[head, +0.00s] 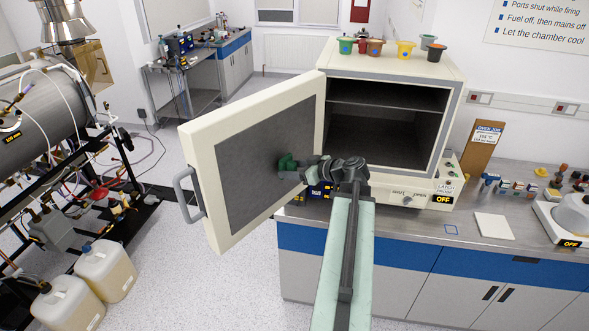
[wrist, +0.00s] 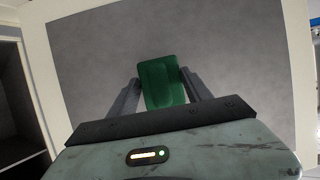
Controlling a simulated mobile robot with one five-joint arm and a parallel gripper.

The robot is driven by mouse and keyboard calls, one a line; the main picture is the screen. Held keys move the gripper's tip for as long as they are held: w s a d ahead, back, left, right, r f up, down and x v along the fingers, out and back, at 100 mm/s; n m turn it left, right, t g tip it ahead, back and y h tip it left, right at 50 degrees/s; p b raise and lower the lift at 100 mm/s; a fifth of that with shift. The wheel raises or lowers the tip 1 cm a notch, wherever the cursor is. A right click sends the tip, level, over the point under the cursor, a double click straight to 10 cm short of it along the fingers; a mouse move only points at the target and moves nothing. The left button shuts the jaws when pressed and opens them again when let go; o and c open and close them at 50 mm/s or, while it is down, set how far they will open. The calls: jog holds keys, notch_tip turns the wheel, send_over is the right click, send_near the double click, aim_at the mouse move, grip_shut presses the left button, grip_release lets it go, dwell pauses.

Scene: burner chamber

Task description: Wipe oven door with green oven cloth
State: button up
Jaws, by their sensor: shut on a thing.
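The oven door (head: 240,165) stands swung open to the left, its grey inner panel within a cream frame facing my arm. The panel also fills most of the wrist view (wrist: 230,60). The green oven cloth (wrist: 163,82) is between the two fingers of my gripper (wrist: 163,90), which is shut on it. In the head view the cloth (head: 287,162) shows as a small green lump in front of the panel's lower right part. I cannot tell whether it touches the panel. The oven (head: 390,125) is empty, with one shelf.
Several coloured pots, one of them yellow (head: 405,49), stand on the oven top. The worktop holds a white tile (head: 493,225) and a brown clipboard (head: 482,148). Two jerrycans (head: 105,270) stand on the floor at left. Floor below the door is clear.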

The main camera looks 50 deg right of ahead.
jog(key=shift+w+a, duration=0.1)
jog(key=shift+w, duration=0.65)
dwell(0.3)
jog(key=shift+d, duration=0.85)
jog(key=shift+d, duration=0.1)
jog(key=shift+w+d, duration=0.2)
jog(key=shift+d, duration=0.45)
jog(key=shift+a, duration=0.1)
